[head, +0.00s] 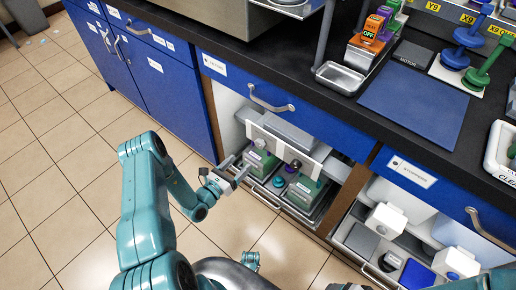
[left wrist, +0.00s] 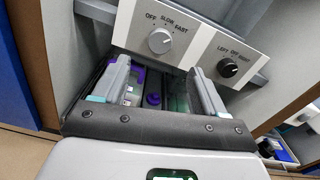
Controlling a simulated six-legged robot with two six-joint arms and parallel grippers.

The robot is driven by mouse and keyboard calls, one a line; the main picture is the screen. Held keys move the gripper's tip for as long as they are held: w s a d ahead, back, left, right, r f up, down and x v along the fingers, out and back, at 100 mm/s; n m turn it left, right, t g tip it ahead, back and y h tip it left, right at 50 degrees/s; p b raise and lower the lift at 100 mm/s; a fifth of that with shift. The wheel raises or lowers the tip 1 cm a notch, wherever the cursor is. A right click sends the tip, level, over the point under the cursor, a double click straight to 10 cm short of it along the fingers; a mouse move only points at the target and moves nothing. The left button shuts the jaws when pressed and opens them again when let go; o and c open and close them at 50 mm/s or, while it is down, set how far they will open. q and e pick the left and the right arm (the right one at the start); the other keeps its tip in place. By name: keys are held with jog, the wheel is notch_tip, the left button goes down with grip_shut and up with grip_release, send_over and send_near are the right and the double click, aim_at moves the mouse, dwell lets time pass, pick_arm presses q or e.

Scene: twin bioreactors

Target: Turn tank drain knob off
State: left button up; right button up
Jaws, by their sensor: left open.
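A light panel with two knobs shows in the left wrist view (left wrist: 196,50). Its grey knob (left wrist: 160,41) sits under the words OFF, SLOW, FAST. Its black knob (left wrist: 228,68) sits under LEFT, OFF, RIGHT. No label naming the tank drain is readable, and I cannot tell either pointer's setting surely. In the head view the panel (head: 285,145) is small, in the open bay under the counter. My left gripper (head: 236,168) is open and empty in front of the bay's left side. In the left wrist view its fingers (left wrist: 157,74) are spread below the grey knob.
Green-grey boxes with purple and dark caps (head: 262,160) stand in a tray below the panel. A blue drawer (head: 285,108) with a metal handle is above. Tiled floor (head: 60,140) is free at the left.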

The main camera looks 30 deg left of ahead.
aim_at(258, 145)
pick_arm(q)
jog(key=w, duration=0.3)
jog(key=w+b, duration=0.1)
jog(key=w, duration=0.3)
jog(key=w+d+b, duration=0.1)
jog(key=w, duration=0.3)
jog(key=shift+w, duration=0.1)
jog(key=shift+c, duration=0.3)
jog(key=c, duration=1)
